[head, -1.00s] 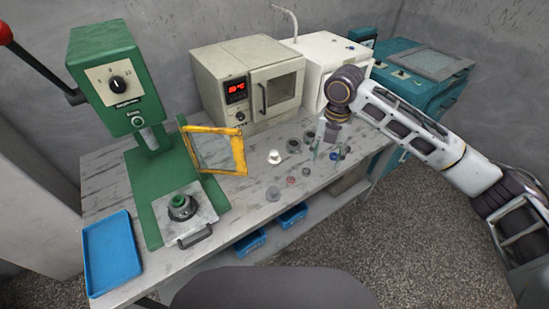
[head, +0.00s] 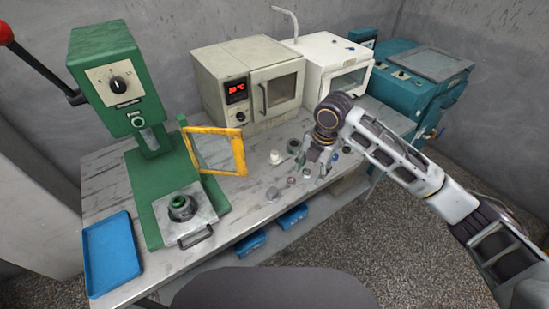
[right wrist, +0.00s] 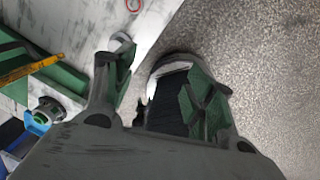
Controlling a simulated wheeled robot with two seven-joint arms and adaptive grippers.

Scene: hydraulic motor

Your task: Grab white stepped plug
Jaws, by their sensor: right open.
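The white stepped plug (head: 275,157) appears as a small white piece standing on the grey bench in the head view, in front of the beige oven. My right gripper (head: 314,168) hangs over the bench among small parts, to the right of the plug and apart from it. It is open, with nothing seen between its fingers. Its spread green-grey fingers (right wrist: 160,85) also show in the right wrist view. I cannot clearly identify the plug in that view. My left gripper is out of view.
Several small rings and discs, including a grey disc (head: 272,193), lie around the plug. The yellow-framed guard (head: 240,157) of the green press (head: 105,75) stands to the left. The beige oven (head: 222,85) is behind. A blue tray (head: 111,253) lies at the front left.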

